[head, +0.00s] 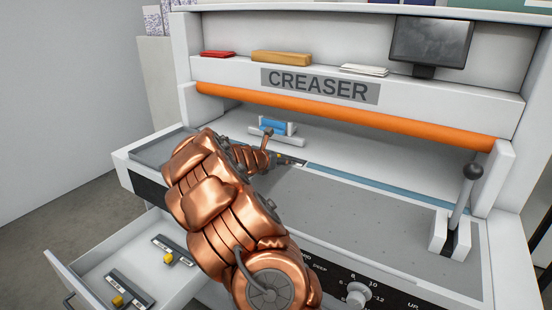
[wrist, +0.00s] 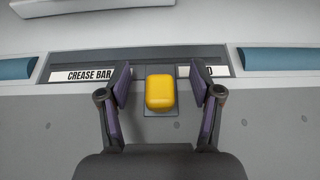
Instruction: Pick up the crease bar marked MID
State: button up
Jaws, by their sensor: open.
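A dark grey crease bar (wrist: 140,61) sits in the creaser's bed, with a yellow knob (wrist: 160,92) at its middle. Its left label reads CREASE BAR. Its right label is mostly hidden by a finger, with only what looks like a final D showing, so I cannot read MID in full. My gripper (wrist: 166,88) is open, one finger on each side of the knob, with gaps visible on both sides. In the head view the bar (head: 291,160) shows only in part, behind my copper arm and gripper.
An open drawer (head: 88,270) at lower left holds two more bars with yellow knobs, one nearer (head: 131,291) and one farther (head: 170,246). An orange roller (head: 350,117) spans above the bed. A lever (head: 463,205) stands at right. The grey bed (head: 370,215) is clear.

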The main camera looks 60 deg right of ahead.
jog(key=shift+c, duration=0.2)
grip_shut()
dwell(0.3)
jog(key=shift+r, duration=0.15)
